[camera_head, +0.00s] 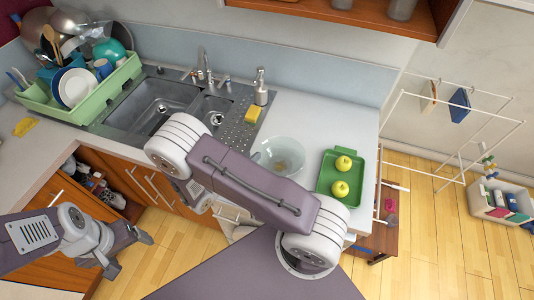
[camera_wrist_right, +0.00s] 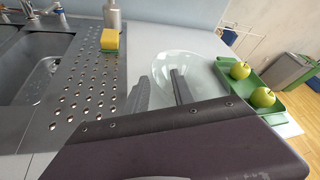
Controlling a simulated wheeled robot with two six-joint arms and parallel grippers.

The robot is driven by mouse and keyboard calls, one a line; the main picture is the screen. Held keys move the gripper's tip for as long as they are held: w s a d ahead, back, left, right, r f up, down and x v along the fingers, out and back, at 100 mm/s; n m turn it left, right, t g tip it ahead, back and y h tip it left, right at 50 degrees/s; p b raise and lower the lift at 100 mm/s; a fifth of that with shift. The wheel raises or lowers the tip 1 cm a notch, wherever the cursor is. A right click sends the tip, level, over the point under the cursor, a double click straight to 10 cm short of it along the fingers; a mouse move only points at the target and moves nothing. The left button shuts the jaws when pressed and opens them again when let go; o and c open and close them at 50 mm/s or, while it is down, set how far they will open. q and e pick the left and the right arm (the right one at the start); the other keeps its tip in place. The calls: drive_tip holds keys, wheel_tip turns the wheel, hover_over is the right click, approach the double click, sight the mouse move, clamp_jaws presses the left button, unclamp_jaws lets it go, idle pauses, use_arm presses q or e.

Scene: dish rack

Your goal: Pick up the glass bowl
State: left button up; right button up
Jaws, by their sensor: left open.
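The clear glass bowl (camera_head: 284,152) stands on the white counter between the sink's drainboard and the green tray; my right arm covers its near edge in the head view. In the right wrist view the bowl (camera_wrist_right: 192,66) is just beyond my right gripper (camera_wrist_right: 159,78), whose fingers are apart with nothing visible between them. One fingertip overlaps the bowl in the picture; I cannot tell whether it touches. In the head view my right gripper is hidden by the arm. My left gripper (camera_head: 128,253) is open and empty at the lower left, in front of the lower cabinets.
The green tray (camera_head: 326,186) with two apples (camera_head: 342,164) is right of the bowl. A yellow sponge (camera_head: 253,114) and a soap dispenser (camera_head: 261,88) stand by the sink (camera_head: 160,98). A full green dish rack (camera_head: 98,95) is at far left. The counter behind the bowl is clear.

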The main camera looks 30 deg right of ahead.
sight(260, 148)
drive_tip(key=shift+w+d+f+n+t+p, duration=0.25)
drive_tip(key=shift+w+d+f+n+p, duration=0.15)
drive_tip(key=shift+d+f+p, duration=0.15)
drive_tip(key=shift+w+d+f+n+t+p, duration=0.3)
drive_tip(key=shift+d+f+n+p, duration=0.1)
drive_tip(key=shift+f, duration=0.1)
drive_tip(key=shift+w+d+f, duration=0.15)
drive_tip(key=shift+w+f, duration=0.05)
drive_tip(key=shift+w, duration=0.05)
drive_tip(key=shift+w+d, duration=0.1)
drive_tip(key=shift+d, duration=0.15)
drive_tip(key=p+x, duration=0.2)
drive_tip(key=x, duration=0.2)
drive_tip(key=shift+s+r, duration=0.1)
drive_tip(key=shift+s, duration=0.1)
drive_tip(key=shift+w+d+f, duration=0.2)
drive_tip(key=shift+d, duration=0.05)
drive_tip(key=shift+w+f, duration=0.15)
use_arm(q)
drive_tip(key=r, duration=0.4)
drive_tip(key=shift+d+r, duration=0.2)
drive_tip(key=shift+d, duration=0.15)
use_arm(e)
clamp_jaws()
